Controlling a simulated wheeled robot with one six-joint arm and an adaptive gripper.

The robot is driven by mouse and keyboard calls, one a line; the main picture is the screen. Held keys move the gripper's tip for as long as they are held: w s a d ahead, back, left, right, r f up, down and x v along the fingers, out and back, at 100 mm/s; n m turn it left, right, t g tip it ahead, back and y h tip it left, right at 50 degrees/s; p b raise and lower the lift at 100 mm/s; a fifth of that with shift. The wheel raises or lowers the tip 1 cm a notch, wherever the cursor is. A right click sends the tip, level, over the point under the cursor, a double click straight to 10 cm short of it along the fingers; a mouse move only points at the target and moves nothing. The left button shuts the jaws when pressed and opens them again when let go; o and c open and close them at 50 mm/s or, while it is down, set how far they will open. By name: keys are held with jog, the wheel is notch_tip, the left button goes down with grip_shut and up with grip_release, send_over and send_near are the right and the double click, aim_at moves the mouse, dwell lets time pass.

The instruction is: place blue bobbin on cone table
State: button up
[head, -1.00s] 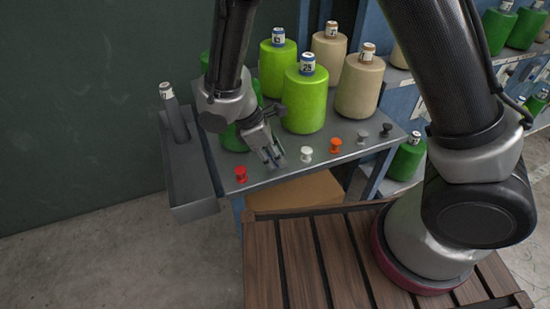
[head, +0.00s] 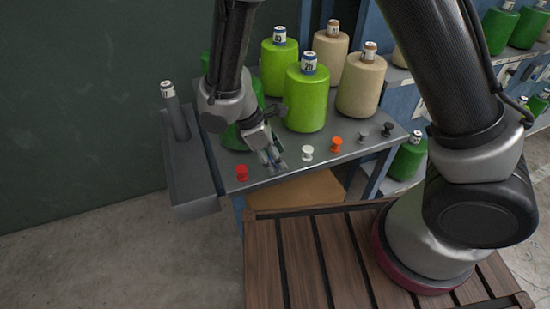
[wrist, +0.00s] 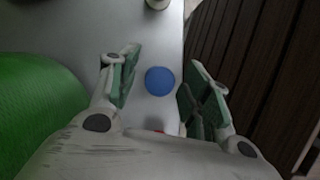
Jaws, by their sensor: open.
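The blue bobbin (wrist: 160,81) shows as a round blue disc from above in the wrist view. It stands on the grey top of the cone table (head: 345,147), close to the edge. My gripper (head: 273,160) points down over the table's front edge, between the red and white bobbins. It is open, with one green-padded finger on each side of the blue bobbin and gaps visible in the wrist view (wrist: 165,78). In the head view my gripper hides the blue bobbin.
A red bobbin (head: 242,173) stands left of my gripper, and a white bobbin (head: 307,153) and an orange bobbin (head: 336,144) stand right. Grey and black bobbins stand further right. Lime cones (head: 305,100) and beige cones (head: 361,85) stand behind. A grey tray (head: 190,180) flanks the left.

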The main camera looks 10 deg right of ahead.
jog(key=v, duration=1.1)
jog(key=w+d+r+m+y, duration=0.1)
jog(key=w+d+r+m, duration=0.2)
jog(key=d+r, duration=0.35)
jog(key=s+d+r+m+t+y, duration=0.15)
jog(key=d+r+m, duration=0.35)
jog(key=d, duration=0.5)
jog(key=s+d+r+m+y, duration=0.2)
jog(key=d+r+m, duration=0.3)
jog(key=d, duration=0.6)
jog(key=s+d+r+m+t, duration=0.3)
jog(key=s+d+m, duration=0.2)
jog(key=s+d, duration=0.3)
jog(key=shift+s, duration=0.45)
